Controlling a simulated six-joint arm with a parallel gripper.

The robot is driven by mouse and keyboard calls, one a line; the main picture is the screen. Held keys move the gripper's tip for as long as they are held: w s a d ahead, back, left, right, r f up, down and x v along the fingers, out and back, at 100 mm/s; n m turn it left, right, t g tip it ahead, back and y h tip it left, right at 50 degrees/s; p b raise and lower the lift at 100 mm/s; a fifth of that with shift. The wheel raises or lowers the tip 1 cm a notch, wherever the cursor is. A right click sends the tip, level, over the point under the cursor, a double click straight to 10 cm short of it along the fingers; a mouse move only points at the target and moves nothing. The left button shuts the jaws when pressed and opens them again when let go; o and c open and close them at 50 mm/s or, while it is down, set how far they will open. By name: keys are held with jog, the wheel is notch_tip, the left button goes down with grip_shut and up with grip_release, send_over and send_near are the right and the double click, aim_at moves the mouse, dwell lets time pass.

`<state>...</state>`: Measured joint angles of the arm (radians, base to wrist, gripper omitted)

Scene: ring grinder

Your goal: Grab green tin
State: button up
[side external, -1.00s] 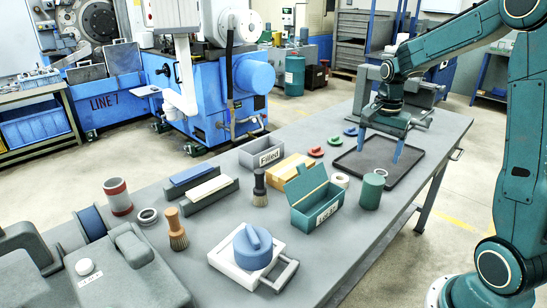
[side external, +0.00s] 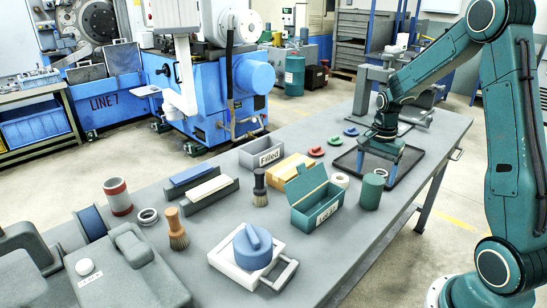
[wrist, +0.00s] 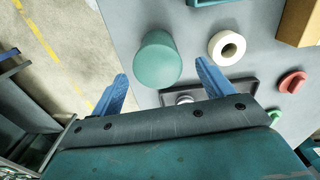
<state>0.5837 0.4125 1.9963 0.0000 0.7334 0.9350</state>
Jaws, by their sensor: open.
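The green tin (side external: 371,192) stands upright on the grey table, to the right of the open teal box. In the wrist view the tin (wrist: 158,58) lies ahead of my gripper, in line with the space between the two blue fingers. My gripper (side external: 377,168) is open and empty. It hangs low over the near left part of the black tray, just behind the tin in the side view. The fingers (wrist: 162,72) are spread wider than the tin. Whether a finger touches anything cannot be told.
A white roll (side external: 340,180) stands close to the tin. The teal box (side external: 315,207), a cardboard box (side external: 290,168) and a grey "Filled" box (side external: 262,152) stand left. A red knob-like piece (side external: 315,151) lies behind. The black tray (side external: 425,158) has bare room on its right.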

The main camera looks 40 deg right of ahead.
aim_at(372, 191)
jog(key=shift+f, duration=1.15)
jog(key=shift+f, duration=0.1)
jog(key=shift+s+a+f, duration=0.15)
jog(key=shift+f, duration=2.35)
jog(key=c, duration=1.2)
jog(key=shift+o, duration=0.2)
jog(key=shift+r, duration=0.2)
notch_tip(372, 191, up, 20)
jog(key=shift+f, duration=0.15)
